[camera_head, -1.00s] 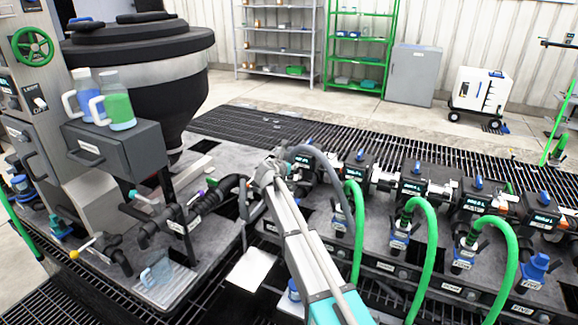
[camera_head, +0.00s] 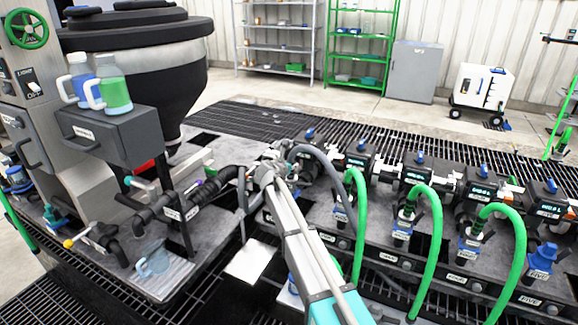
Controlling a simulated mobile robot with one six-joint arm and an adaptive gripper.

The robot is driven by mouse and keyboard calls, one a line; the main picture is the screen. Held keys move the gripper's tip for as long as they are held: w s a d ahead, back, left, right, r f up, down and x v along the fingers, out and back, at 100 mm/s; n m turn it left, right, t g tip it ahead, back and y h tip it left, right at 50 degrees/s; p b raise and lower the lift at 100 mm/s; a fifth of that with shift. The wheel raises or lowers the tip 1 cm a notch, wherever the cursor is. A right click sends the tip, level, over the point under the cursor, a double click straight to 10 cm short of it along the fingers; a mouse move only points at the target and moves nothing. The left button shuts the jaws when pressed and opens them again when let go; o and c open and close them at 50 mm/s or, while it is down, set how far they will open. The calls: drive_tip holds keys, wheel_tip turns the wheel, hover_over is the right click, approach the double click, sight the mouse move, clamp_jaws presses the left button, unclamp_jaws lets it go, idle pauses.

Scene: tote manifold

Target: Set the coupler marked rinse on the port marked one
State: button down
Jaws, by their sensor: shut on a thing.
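My gripper (camera_head: 268,165) is at the left end of the row of valve ports, beyond the end of my arm. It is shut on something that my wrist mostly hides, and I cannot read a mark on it. A grey hose (camera_head: 318,156) arcs right from beside the gripper. Couplers with green hoses stand on ports to the right, such as a blue and black one (camera_head: 404,228) and another (camera_head: 468,246). Their marks are too small to read. The port marked five (camera_head: 529,299) carries a blue piece (camera_head: 541,262). The port marked one cannot be made out.
Green hoses (camera_head: 438,235) loop up in front of the ports. A white plate (camera_head: 252,262) lies below my arm.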

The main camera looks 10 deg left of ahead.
drive_tip(key=shift+f+b, duration=0.7)
drive_tip(key=shift+f, duration=0.2)
drive_tip(key=shift+c, duration=1.5)
unclamp_jaws()
drive_tip(key=shift+s, duration=0.1)
